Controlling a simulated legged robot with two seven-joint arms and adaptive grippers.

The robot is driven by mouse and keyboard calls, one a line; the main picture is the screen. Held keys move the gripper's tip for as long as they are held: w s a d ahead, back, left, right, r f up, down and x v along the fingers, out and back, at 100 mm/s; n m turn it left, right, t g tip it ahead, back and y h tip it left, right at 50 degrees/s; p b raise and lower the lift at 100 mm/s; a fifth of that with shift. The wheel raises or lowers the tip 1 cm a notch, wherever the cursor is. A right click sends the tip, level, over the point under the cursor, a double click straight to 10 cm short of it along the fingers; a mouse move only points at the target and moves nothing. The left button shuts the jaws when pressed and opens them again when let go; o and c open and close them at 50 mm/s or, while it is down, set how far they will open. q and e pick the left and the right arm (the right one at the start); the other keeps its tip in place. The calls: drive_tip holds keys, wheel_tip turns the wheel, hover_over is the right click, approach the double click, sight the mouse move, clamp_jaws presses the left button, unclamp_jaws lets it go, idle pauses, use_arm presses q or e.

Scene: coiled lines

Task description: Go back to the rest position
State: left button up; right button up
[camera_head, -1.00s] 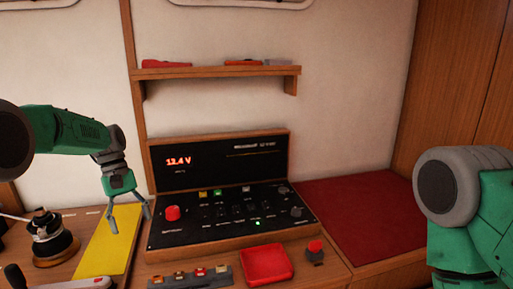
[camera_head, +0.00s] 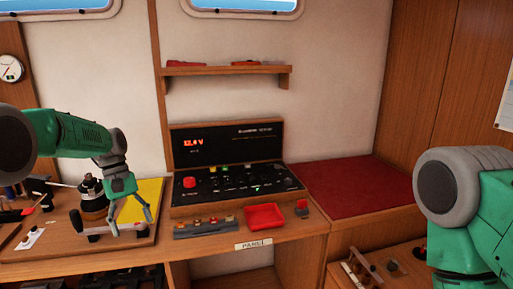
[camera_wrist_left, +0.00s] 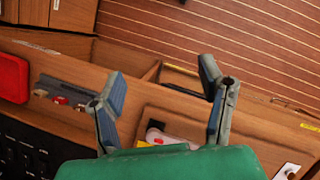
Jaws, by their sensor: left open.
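My left gripper (camera_head: 131,219) is open and empty in the head view. It hangs above the counter in front of the yellow mat (camera_head: 146,190), left of the control panel (camera_head: 240,182). In the left wrist view its two fingers (camera_wrist_left: 162,105) stand apart with nothing between them. My right arm shows at the right edge of the head view, but its gripper is out of the picture.
A red tray (camera_head: 265,216), a grey strip with small parts (camera_head: 205,227) and a small block with a red top (camera_head: 301,208) lie before the panel. A winch (camera_head: 92,198) stands close behind the left gripper. The red mat (camera_head: 350,187) is bare.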

use_arm(q)
drive_tip(key=s+d+f+m+t+y+b, duration=0.15)
drive_tip(key=s+f, duration=0.35)
drive_tip(key=f, duration=0.5)
drive_tip(key=s+f+m+b, duration=0.1)
drive_tip(key=s+f+b, duration=0.1)
drive_tip(key=s+f, duration=0.6)
drive_tip(key=s+d+f+m+y+b, duration=0.1)
drive_tip(key=s+f+b, duration=0.15)
drive_tip(key=f, duration=0.95)
drive_tip(key=s+f+m+t+b, duration=0.1)
drive_tip(key=s+f+m+b, duration=0.1)
drive_tip(key=s, duration=1)
drive_tip(key=s+d+f+m+t+b, duration=0.1)
drive_tip(key=s+f+m+b, duration=0.1)
drive_tip(key=s, duration=1.1)
drive_tip(key=shift+s+d+f+m, duration=0.2)
drive_tip(key=shift+s+f+m, duration=0.1)
drive_tip(key=shift+m, duration=0.55)
use_arm(e)
wheel_tip(320, 180, down, 10)
drive_tip(key=shift+w, duration=0.25)
use_arm(q)
drive_tip(key=shift+w+y, duration=0.1)
drive_tip(key=shift+y, duration=0.15)
use_arm(e)
drive_tip(key=shift+f, duration=0.1)
